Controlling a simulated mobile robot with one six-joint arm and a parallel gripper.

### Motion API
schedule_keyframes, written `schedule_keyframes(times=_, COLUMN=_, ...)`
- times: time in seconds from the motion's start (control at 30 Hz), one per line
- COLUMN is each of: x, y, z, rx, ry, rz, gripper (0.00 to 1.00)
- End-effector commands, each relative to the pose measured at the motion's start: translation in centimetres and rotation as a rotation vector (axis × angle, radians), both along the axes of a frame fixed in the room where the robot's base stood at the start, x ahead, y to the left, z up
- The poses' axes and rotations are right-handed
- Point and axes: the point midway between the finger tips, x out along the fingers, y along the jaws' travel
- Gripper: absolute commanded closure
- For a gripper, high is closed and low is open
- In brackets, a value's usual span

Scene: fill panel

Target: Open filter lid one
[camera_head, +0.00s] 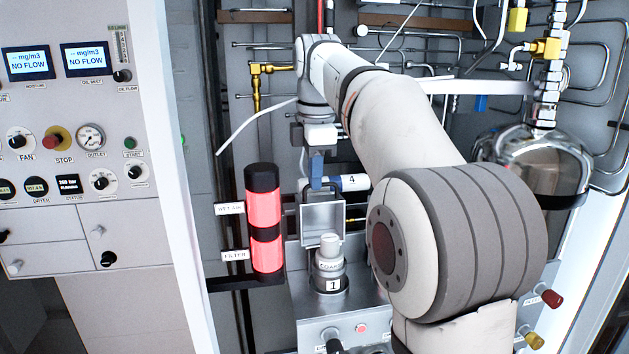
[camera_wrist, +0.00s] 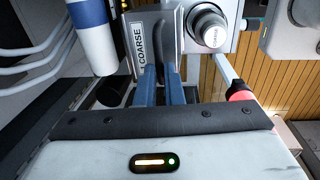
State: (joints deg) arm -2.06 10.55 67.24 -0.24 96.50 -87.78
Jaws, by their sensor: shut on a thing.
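My gripper (camera_head: 317,172) has blue fingers and is shut on a dark handle (camera_head: 308,200) at the top of a grey metal box-like lid or housing (camera_head: 323,229). The wrist view shows my gripper (camera_wrist: 163,78) with its two blue fingers reaching the dark handle beside a grey plate (camera_wrist: 172,45) marked COARSE. A silver round cap (camera_head: 330,245) stands in front, above a label reading 1 (camera_head: 333,286); it also shows in the wrist view (camera_wrist: 208,30). I cannot tell how far the lid is open.
A red-lit signal column (camera_head: 263,222) stands close left of the filter, near WET AIR and FILTER labels. A white and blue cylinder marked 4 (camera_head: 354,182) lies just behind. The control panel (camera_head: 75,140) is at left. Pipes fill the back wall.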

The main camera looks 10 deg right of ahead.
Motion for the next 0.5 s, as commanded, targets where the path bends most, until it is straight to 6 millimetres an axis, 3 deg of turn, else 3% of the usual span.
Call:
schedule_keyframes(times=0.2, x=-1.6, y=0.0, z=-0.2, rx=0.001, ry=-0.107, rz=-0.001, gripper=1.00)
schedule_keyframes(times=0.5, x=-1.8, y=-0.1, z=0.1, rx=0.001, ry=-0.126, rz=-0.002, gripper=1.00)
